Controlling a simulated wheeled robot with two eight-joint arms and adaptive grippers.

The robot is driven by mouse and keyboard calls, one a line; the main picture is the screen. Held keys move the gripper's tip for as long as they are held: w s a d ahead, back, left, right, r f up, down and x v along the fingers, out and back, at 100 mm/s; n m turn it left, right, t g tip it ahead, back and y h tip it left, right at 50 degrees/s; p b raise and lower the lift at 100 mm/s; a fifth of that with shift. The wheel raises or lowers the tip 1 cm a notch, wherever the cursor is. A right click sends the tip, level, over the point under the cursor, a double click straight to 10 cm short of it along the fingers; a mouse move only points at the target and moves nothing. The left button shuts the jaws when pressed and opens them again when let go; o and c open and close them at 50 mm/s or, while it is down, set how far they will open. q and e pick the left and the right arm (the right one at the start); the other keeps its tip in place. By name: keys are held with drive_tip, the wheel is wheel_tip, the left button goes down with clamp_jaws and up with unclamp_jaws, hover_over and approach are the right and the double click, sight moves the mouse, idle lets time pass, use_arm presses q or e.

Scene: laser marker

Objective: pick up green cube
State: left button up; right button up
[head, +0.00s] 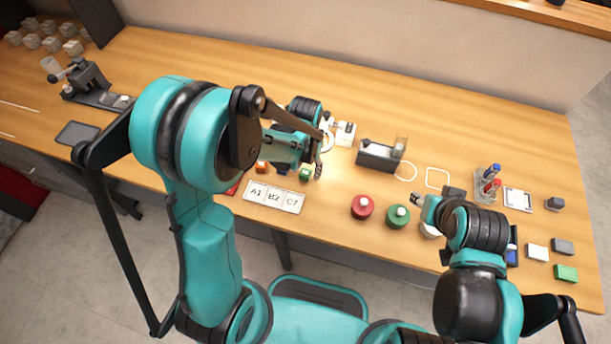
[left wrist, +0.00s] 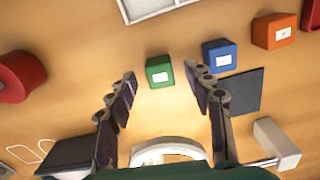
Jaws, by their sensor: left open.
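The green cube (head: 305,174) sits on the wooden table, just behind the white A1/B2/C7 plate. In the left wrist view the green cube (left wrist: 160,72) carries a white label and appears between and just beyond the fingertips. My left gripper (head: 319,172) is over the table beside the cube; its fingers (left wrist: 160,78) are spread and hold nothing. Part of the cube's surroundings is hidden by my left arm in the head view. My right gripper (head: 418,202) is by the round green-topped object; its finger opening is too small to tell.
A blue cube (left wrist: 219,55) and an orange cube (left wrist: 274,31) stand to the right of the green cube in the wrist view. The labelled plate (head: 274,197) lies in front. Red (head: 362,207) and green (head: 397,217) round objects stand to the right. A dark fixture (head: 380,157) stands behind them.

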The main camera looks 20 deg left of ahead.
use_arm(q)
drive_tip(key=shift+f, duration=0.1)
drive_tip(key=c, duration=0.9)
drive_tip(key=shift+c, duration=0.2)
